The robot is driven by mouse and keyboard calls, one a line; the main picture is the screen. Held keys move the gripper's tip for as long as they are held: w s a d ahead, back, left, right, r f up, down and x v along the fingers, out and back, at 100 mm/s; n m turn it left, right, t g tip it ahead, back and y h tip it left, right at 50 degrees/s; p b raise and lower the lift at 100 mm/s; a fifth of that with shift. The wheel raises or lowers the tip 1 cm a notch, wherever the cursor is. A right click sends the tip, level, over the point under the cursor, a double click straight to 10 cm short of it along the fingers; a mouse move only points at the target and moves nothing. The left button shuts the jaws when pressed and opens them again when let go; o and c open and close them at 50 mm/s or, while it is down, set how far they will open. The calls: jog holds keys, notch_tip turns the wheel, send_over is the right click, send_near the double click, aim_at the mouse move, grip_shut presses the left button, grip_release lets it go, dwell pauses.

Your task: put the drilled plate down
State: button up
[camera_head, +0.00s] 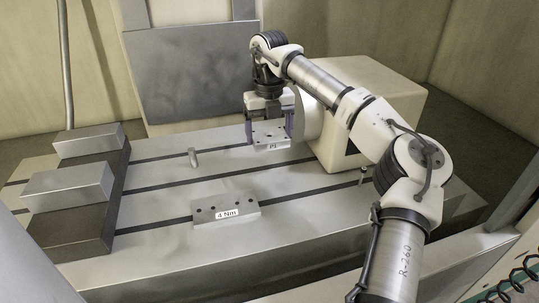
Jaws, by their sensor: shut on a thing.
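A grey drilled plate (271,138) with small holes and a white label reading "P1" is between the fingers of my gripper (269,122), toward the back of the slotted metal table (160,210). My gripper points down and is shut on this plate. The plate looks level and is close to the table top; I cannot tell whether it touches. A second drilled plate (222,207), labelled "4 Nm", lies flat on the table nearer the front.
A dark base with two grey blocks (68,187) stands at the left. A short upright pin (193,158) stands left of my gripper. A large cream housing (385,95) stands at the right behind my arm. The table between the pin and the front plate is clear.

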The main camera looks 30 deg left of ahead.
aim_at(269, 167)
notch_tip(269, 167, down, 8)
jog(key=shift+f+p, duration=0.1)
jog(key=shift+p, duration=0.65)
jog(key=shift+f, duration=0.15)
jog(key=o, duration=1.2)
jog(key=shift+c, duration=0.2)
notch_tip(269, 167, up, 12)
jog(key=shift+r+b, duration=0.15)
jog(key=shift+b, duration=0.95)
